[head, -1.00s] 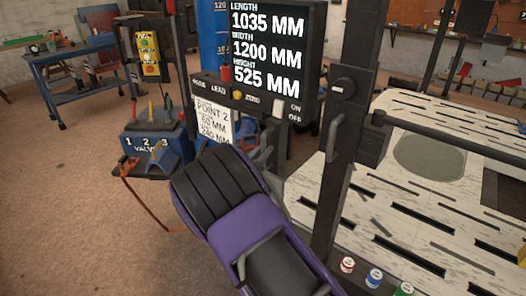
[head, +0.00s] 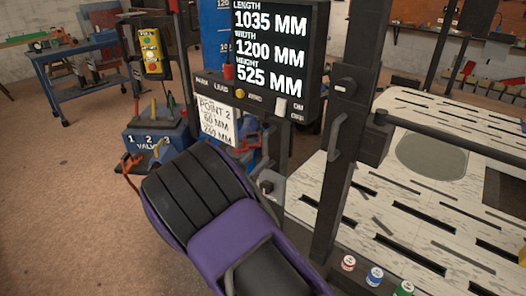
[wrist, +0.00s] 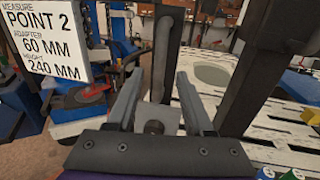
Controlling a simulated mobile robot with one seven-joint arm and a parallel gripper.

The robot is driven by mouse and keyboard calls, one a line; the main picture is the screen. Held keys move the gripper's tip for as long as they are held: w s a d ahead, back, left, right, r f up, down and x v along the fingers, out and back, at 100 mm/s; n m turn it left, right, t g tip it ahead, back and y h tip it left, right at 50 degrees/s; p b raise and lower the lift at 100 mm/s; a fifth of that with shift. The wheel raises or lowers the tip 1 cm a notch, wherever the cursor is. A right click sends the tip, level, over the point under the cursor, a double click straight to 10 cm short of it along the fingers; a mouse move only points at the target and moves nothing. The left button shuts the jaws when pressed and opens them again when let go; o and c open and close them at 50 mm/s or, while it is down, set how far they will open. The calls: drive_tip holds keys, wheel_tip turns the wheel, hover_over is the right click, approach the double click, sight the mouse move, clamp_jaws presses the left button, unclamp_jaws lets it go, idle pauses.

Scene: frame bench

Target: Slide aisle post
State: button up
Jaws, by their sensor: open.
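A dark upright post (head: 349,150) with a grey vertical handle (head: 335,136) stands at the near edge of the white slotted bench in the head view. A dark post (wrist: 264,65) also stands at the right of the wrist view. My gripper (wrist: 160,78) is open in the wrist view, its two grey fingers apart with nothing gripped. A grey plate with a dark knob (wrist: 155,118) shows between them, and a dark upright bar (wrist: 163,45) lies beyond. In the head view, my purple arm hides the fingers.
A measuring screen (head: 268,50) stands left of the post, with a "Point 2" card (head: 217,120) below it. A valve box (head: 155,140) stands farther left. Several small cans (head: 374,277) line the bench's near edge. Open floor lies at left.

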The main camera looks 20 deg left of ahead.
drive_tip(key=s+a, duration=0.1)
drive_tip(key=s, duration=1)
drive_tip(key=shift+a+p, duration=0.3)
drive_tip(key=shift+p, duration=0.05)
drive_tip(key=shift+w+r, duration=0.1)
